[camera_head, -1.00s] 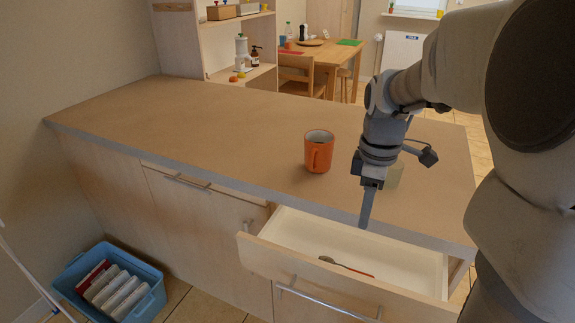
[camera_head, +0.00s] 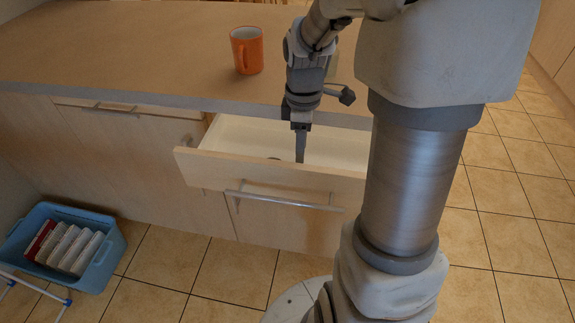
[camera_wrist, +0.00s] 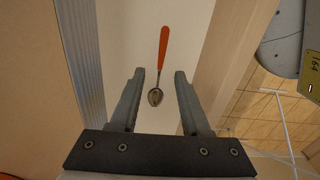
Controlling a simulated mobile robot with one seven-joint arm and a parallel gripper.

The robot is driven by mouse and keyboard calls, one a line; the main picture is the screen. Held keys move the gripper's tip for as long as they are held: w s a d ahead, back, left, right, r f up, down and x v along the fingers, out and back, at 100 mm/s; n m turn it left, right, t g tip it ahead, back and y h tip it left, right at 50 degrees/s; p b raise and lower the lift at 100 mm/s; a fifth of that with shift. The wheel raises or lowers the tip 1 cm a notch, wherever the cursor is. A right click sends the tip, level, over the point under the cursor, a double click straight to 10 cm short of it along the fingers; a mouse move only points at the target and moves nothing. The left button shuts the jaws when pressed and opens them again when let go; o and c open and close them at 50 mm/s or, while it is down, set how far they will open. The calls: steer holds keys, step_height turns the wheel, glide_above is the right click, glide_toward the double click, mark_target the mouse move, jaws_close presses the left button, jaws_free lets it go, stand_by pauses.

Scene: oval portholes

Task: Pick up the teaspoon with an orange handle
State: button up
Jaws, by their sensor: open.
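The teaspoon with an orange handle (camera_wrist: 162,60) lies on the white floor of the open drawer (camera_head: 237,132). In the wrist view its metal bowl points toward my gripper (camera_wrist: 159,72) and its handle points away. The bowl shows between my two fingers, which are apart and empty. In the head view my gripper (camera_head: 300,160) points down into the drawer. There the drawer front hides most of the spoon, and only a small dark part shows beside the fingers.
An orange mug (camera_head: 247,50) stands on the countertop (camera_head: 150,50) behind the drawer. The drawer front (camera_head: 270,178) rises close to my gripper. A blue crate (camera_head: 100,262) with several packets stands on the tiled floor at the left.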

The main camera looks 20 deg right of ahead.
step_height(320, 180, down, 4)
steer(key=shift+a+f+b, duration=0.1)
steer(key=shift+b, duration=0.7)
steer(key=shift+c, duration=0.2)
jaws_close()
